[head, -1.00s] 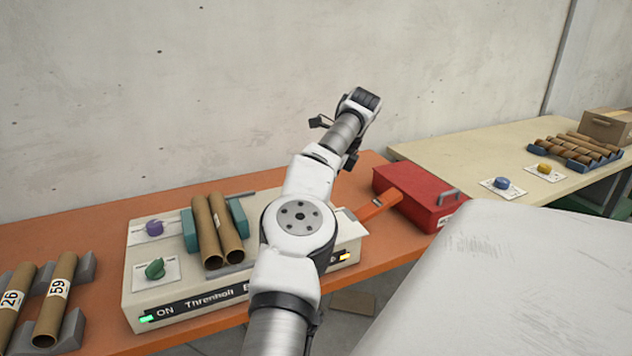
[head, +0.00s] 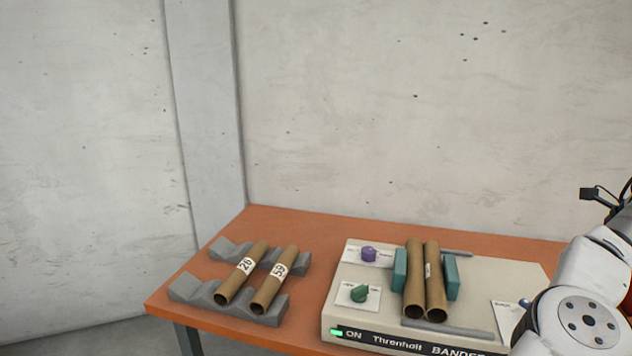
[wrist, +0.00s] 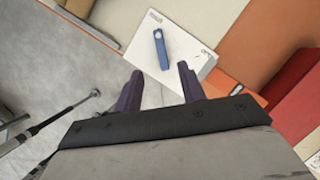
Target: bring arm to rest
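My gripper (wrist: 160,75) shows in the wrist view with its two dark fingers apart and nothing between them. It is above a white card with a blue lever (wrist: 161,48), and the lever looks clear of the fingers. In the head view my white arm (head: 590,315) is at the lower right edge, and the gripper itself is outside that picture. The beige bander (head: 385,260) sits on the orange table with its green ON light lit. Two brown tubes (head: 424,280) lie side by side between teal blocks on it.
Grey cradles (head: 228,292) on the orange table (head: 330,228) hold tubes marked 26 and 59. A red box (wrist: 300,108) lies at the right of the wrist view. Grey floor shows at its left.

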